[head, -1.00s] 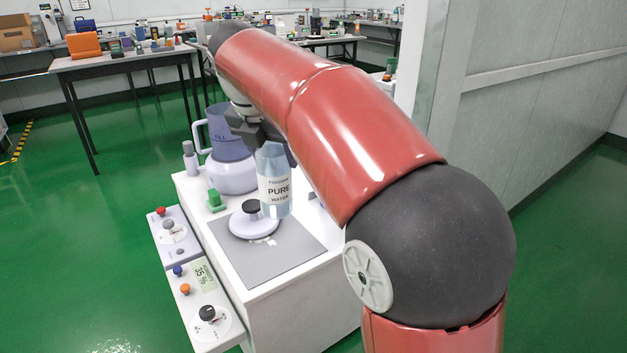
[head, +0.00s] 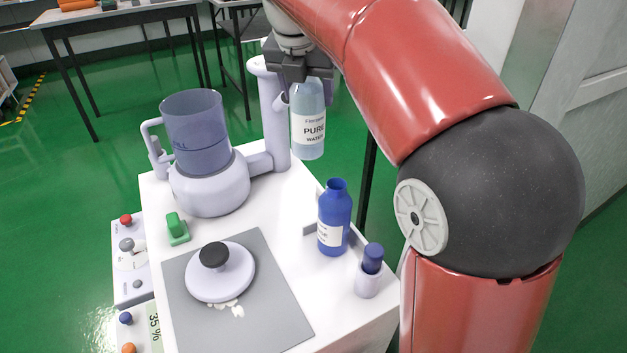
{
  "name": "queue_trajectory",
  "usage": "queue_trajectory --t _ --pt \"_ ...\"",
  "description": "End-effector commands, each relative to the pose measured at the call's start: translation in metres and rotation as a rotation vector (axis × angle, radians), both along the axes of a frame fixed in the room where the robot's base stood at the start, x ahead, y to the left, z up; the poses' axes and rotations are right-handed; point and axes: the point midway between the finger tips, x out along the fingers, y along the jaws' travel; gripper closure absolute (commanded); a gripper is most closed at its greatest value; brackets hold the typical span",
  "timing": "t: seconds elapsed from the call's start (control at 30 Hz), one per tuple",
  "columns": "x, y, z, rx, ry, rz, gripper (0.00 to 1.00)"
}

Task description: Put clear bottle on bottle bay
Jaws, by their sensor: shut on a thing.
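The clear bottle (head: 308,130), with a white "PURE WATER" label, hangs upright in my gripper (head: 305,82). My gripper is shut on the bottle's top. The bottle is above the far right part of the white bench (head: 278,205), apart from its top, close to the lilac column. A low grey-white ledge (head: 311,222) by the blue bottle, at the bench's right side, may be the bottle bay; I cannot tell for sure.
A blue bottle (head: 334,215) stands by the right edge, with a small blue-capped holder (head: 370,270) in front of it. A lilac machine with a jug (head: 196,135), a green block (head: 177,228) and a black-knobbed disc (head: 220,272) on a grey mat (head: 285,325) occupy the left and front.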

Motion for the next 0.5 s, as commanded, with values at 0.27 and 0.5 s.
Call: queue_trajectory --t 0.27,0.5 --pt "-0.001 0.000 -0.078 0.000 0.002 0.001 1.00" --pt "-0.001 0.000 -0.125 0.000 0.001 0.000 1.00"
